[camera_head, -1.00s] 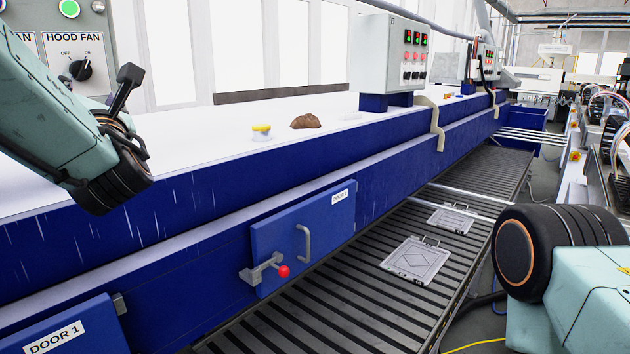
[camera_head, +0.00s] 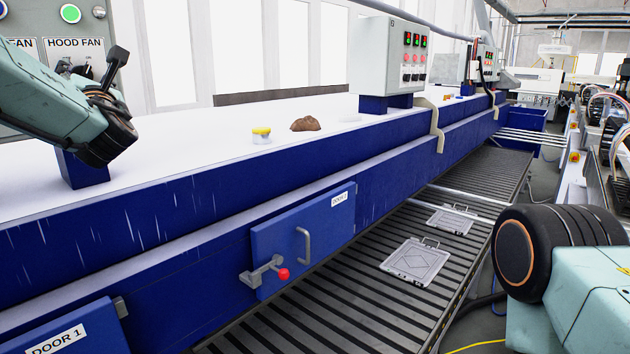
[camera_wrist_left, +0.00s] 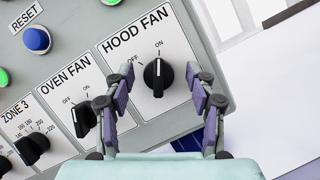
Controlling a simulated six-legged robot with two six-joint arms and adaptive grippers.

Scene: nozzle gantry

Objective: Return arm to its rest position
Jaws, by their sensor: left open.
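My left gripper (camera_head: 116,82) is at the upper left of the head view, in front of the grey control panel (camera_head: 104,30). In the left wrist view its two purple-padded fingers (camera_wrist_left: 155,98) stand wide apart, with nothing between them in contact. The black hood fan knob (camera_wrist_left: 158,77) shows between and beyond the fingertips, upright towards ON. Whether a finger touches the panel cannot be told. My right arm (camera_head: 590,290) is at the right edge of the head view; its gripper is out of view.
The oven fan knob (camera_wrist_left: 84,120) is beside the left finger. A blue reset button (camera_wrist_left: 37,39) is at the upper left. The long blue oven (camera_head: 230,190) has a white top holding a yellow button (camera_head: 261,135) and a brown lump (camera_head: 305,124). Metal plates (camera_head: 416,262) lie on the roller conveyor.

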